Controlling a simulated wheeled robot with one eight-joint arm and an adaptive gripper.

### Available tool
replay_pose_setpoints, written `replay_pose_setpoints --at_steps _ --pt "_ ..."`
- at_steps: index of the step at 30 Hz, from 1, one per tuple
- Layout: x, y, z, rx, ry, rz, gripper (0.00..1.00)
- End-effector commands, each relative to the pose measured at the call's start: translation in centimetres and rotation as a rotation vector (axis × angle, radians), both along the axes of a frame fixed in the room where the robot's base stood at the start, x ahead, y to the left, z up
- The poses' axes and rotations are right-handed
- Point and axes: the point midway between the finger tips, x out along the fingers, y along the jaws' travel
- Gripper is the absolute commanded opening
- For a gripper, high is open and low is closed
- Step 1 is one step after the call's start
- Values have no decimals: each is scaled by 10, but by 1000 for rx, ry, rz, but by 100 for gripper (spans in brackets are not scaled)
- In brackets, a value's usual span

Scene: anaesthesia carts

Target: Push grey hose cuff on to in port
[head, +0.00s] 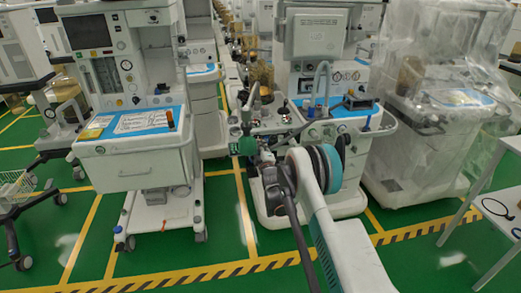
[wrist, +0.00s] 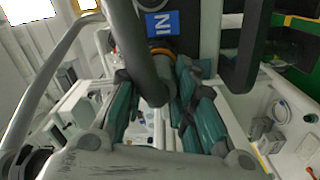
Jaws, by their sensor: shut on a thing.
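My gripper (wrist: 157,72) has teal fingers closed on both sides of the grey hose cuff (wrist: 164,68), and a dark grey hose (wrist: 122,35) bends down in front of it. The cuff lines up with the in port (wrist: 160,44), a brass-coloured ring just under a blue IN label (wrist: 162,22). Cuff and ring look very close; I cannot tell whether the cuff is seated on the port. In the head view my gripper (head: 243,146) is at the front left of the middle cart (head: 318,95), and the cuff is too small to make out.
A dark bar (wrist: 245,45) of the cart stands close to the right of my fingers. A second cart (head: 135,160) stands to the left, and a plastic-wrapped one (head: 420,140) to the right. A white table (head: 507,225) is at the right edge. The green floor in front is clear.

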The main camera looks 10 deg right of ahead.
Motion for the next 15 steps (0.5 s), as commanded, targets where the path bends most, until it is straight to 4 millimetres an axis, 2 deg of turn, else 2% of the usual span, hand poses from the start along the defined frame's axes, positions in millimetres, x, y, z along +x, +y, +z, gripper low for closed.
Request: replay_pose_setpoints --at_steps 1,2,5,15 --pt "1 0 0 0 0 0 5" --pt "1 0 0 0 0 0 27" --pt "1 0 0 0 0 0 48" --pt "0 0 0 0 0 0 48"
